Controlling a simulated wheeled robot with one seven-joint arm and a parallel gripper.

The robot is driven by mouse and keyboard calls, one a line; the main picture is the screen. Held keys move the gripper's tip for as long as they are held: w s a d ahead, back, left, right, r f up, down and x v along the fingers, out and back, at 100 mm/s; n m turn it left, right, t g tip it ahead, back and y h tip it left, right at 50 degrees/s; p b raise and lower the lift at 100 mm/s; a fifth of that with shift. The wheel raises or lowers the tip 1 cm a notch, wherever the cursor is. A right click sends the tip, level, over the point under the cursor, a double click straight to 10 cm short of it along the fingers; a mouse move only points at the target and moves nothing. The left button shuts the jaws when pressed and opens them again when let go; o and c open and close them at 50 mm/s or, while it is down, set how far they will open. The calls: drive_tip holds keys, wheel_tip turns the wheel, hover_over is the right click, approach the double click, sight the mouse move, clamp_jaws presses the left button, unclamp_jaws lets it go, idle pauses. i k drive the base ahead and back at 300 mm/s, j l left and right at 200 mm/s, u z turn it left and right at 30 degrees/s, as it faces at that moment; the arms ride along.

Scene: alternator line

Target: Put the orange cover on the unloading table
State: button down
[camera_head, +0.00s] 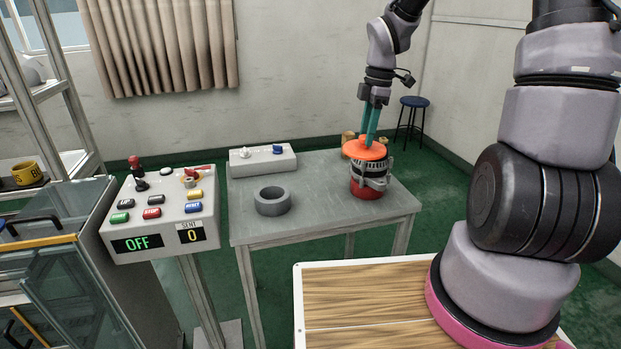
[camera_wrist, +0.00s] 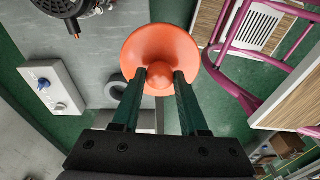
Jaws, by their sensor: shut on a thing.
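The orange cover (camera_head: 364,150) is a round flared disc with a knob at its centre. My gripper (camera_head: 371,128) is shut on that knob with its green fingers. The wrist view also shows the cover (camera_wrist: 160,50) between the fingertips. A grey table (camera_head: 320,215), with no label that I can read, stands under this area. On it stands an alternator-like part (camera_head: 371,170) with a dark, slotted body and a red base. In the head view the cover overlaps the top of this part. In the wrist view the part (camera_wrist: 75,8) lies apart from the cover, at upper left.
A grey ring (camera_head: 272,201) and a pale switch box (camera_head: 262,159) are on the grey table. A control panel (camera_head: 160,212) reading OFF stands left of it. A blue-topped stool (camera_head: 414,102) is behind. The table's front middle is clear.

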sight(330, 182)
drive_tip(key=i+j, duration=0.1)
drive_tip(key=i, duration=0.3)
drive_tip(key=i+j, duration=0.15)
drive_tip(key=i, duration=0.3)
